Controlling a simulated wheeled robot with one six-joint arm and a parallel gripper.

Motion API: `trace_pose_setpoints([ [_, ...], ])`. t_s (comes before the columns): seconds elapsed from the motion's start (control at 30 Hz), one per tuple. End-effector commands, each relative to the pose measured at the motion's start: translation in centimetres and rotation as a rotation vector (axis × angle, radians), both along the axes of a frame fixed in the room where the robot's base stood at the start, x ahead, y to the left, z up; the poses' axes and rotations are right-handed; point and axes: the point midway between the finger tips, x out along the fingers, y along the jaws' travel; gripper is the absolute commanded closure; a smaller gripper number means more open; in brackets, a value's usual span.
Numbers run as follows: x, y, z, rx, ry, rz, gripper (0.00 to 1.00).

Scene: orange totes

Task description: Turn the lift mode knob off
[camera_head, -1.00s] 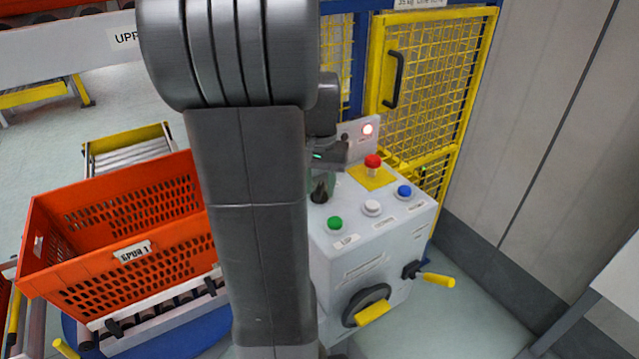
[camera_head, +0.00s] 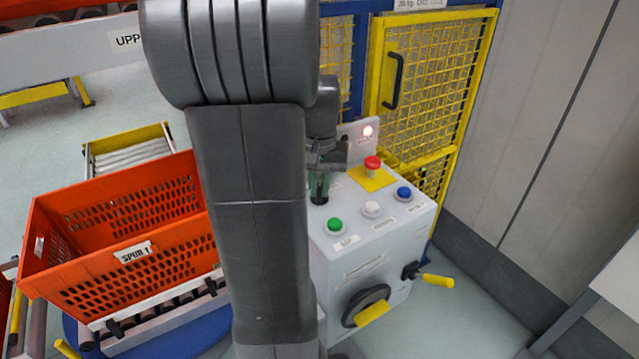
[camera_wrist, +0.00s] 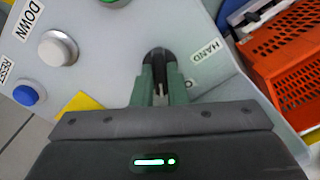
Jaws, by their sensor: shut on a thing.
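The lift mode knob (camera_wrist: 159,56) is a dark rotary knob on the top of the grey control box (camera_head: 352,246). In the wrist view a "HAND" label stands to its right, and part of another label shows below that. My gripper (camera_wrist: 161,82) has its green fingers shut on the knob from above. In the head view the gripper (camera_head: 319,186) shows at the knob (camera_head: 319,199), partly hidden behind my arm. The fingers cover part of the knob, so its exact pointing is hard to tell.
A green button (camera_head: 335,224), white button (camera_head: 371,208), blue button (camera_head: 404,192) and red emergency button (camera_head: 372,163) stand close to the knob. An orange tote (camera_head: 130,262) sits at left; a yellow mesh gate (camera_head: 430,80) stands behind.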

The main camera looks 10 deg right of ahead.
Motion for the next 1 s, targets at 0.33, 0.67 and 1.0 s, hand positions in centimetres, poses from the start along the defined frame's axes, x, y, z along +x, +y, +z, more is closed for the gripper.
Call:
trace_pose_setpoints([
  [0.33, 0.04, -0.02, 0.20, -0.001, -0.001, 0.292, 1.00],
  [0.67, 0.05, -0.01, 0.15, -0.001, -0.001, 0.511, 1.00],
  [1.0, 0.08, -0.02, 0.12, -0.002, -0.003, 0.606, 1.00],
])
